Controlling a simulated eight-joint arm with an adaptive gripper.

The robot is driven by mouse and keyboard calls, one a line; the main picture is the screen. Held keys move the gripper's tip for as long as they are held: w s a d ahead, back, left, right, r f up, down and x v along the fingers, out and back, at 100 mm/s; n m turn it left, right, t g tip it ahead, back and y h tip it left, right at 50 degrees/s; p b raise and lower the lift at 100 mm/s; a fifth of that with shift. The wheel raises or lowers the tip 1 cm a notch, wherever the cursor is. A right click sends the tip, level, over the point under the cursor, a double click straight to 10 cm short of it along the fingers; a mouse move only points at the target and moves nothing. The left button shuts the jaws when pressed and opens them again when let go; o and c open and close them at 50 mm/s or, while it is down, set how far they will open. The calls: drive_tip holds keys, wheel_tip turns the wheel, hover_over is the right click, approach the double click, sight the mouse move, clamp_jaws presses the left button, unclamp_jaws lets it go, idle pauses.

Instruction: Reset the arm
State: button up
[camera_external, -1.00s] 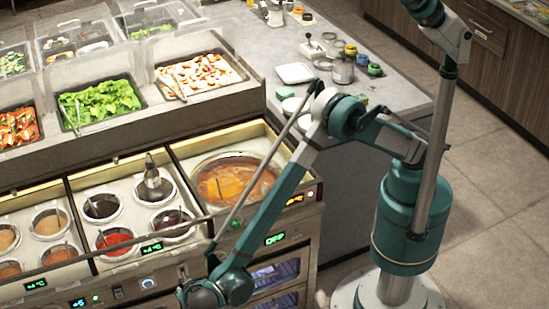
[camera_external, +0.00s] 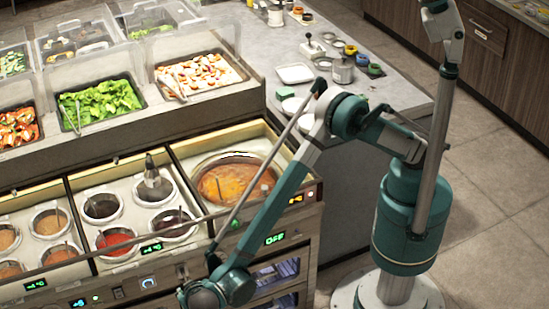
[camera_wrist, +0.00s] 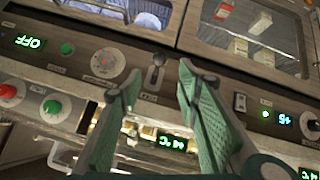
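My arm crosses the external view from the pedestal on the right to the counter front at the bottom left. Its wrist end (camera_external: 205,293) is at the bottom edge there, and the fingers are not visible in that view. In the wrist view my gripper (camera_wrist: 153,84) shows two green fingers with a wide gap between them and nothing held. They are in front of the sauce station's control panel (camera_wrist: 215,80). A small dark lever (camera_wrist: 155,72) on the panel shows between the fingertips.
Sauce wells (camera_external: 116,238) and a large orange soup pot (camera_external: 237,182) sit in the counter. Trays of lettuce (camera_external: 100,103) and other food stand behind. The wrist view shows a red button (camera_wrist: 8,92), green button (camera_wrist: 52,107), round dial (camera_wrist: 106,62) and lit displays.

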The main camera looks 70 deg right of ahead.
drive_tip(key=shift+r, duration=0.15)
drive_tip(key=w+d+r+n+y+p, duration=0.1)
drive_tip(key=d+r+n+y, duration=0.3)
drive_tip(key=d+r+n, duration=0.55)
drive_tip(key=w+d+r+m+y, duration=0.1)
drive_tip(key=d+r, duration=0.7)
drive_tip(key=d, duration=0.4)
drive_tip(key=w+d+r+m+y, duration=0.1)
drive_tip(key=w+d+r+m, duration=0.1)
drive_tip(key=d+r, duration=0.8)
drive_tip(key=s+d+r+y+p, duration=0.1)
drive_tip(key=s+d, duration=0.3)
drive_tip(key=d, duration=0.7)
drive_tip(key=s+d+r, duration=0.1)
drive_tip(key=s+d, duration=0.2)
drive_tip(key=d, duration=0.8)
drive_tip(key=s+d+f+t, duration=0.1)
drive_tip(key=s+d+f, duration=0.1)
drive_tip(key=s+d, duration=1.2)
drive_tip(key=shift+d+f+t+y+p, duration=0.3)
drive_tip(key=shift+d+p, duration=0.15)
drive_tip(key=shift+d, duration=0.35)
